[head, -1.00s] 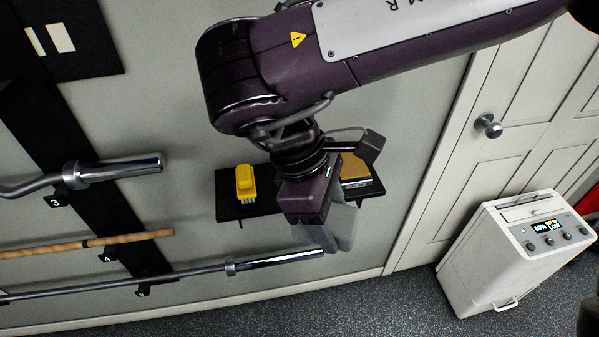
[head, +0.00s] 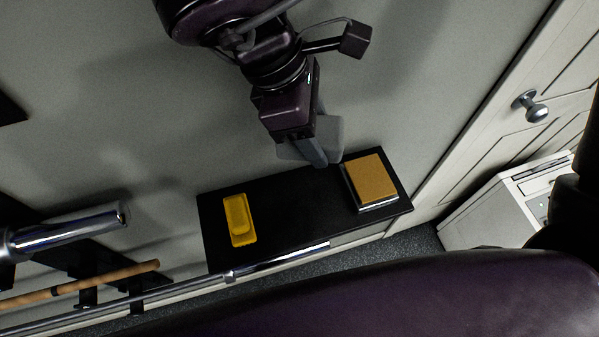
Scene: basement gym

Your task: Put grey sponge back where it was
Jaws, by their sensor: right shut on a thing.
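My right gripper (head: 312,153) reaches down from the top of the head view, in front of the grey wall. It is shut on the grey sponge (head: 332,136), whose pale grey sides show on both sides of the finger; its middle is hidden. The sponge and fingertips appear at the back edge of a black shelf (head: 285,222), between the two things on it. I cannot tell whether the sponge touches the shelf. My left gripper is not in view.
A yellow brush-like block (head: 239,220) lies on the shelf's left part, and a tan-topped block (head: 371,178) on its right. The shelf's middle is bare. A chrome bar end (head: 285,259) crosses its front edge. A white door (head: 500,120) and white appliance (head: 500,205) stand right.

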